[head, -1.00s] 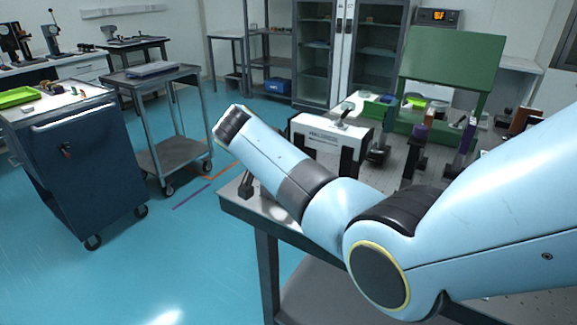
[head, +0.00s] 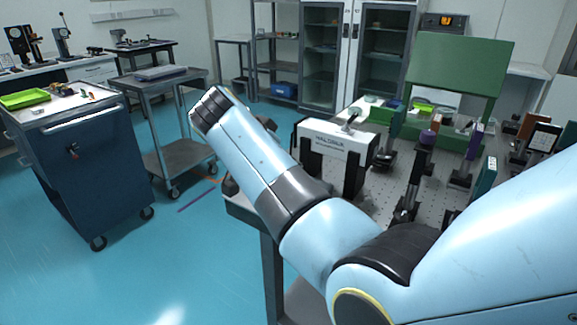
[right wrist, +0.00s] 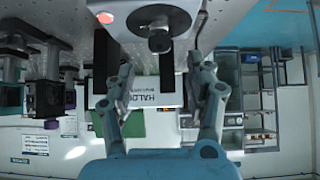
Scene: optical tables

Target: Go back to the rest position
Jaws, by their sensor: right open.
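My right arm crosses the head view from the right edge, with its light-blue links above the near corner of the optical table (head: 240,206). Its gripper cannot be made out there. In the right wrist view my right gripper (right wrist: 162,72) has its two fingers spread apart with nothing held between them. A white box with HALO lettering (right wrist: 158,92) lies beyond the fingers in that view. The same box (head: 318,142) stands on the optical table in the head view, behind my arm. My left gripper is not in view.
Posts and optical mounts (head: 413,180) stand on the table near my arm. A green panel (head: 458,65) is at the back. A blue tool cart (head: 85,165) and a grey trolley (head: 185,156) stand left, with open blue floor in front.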

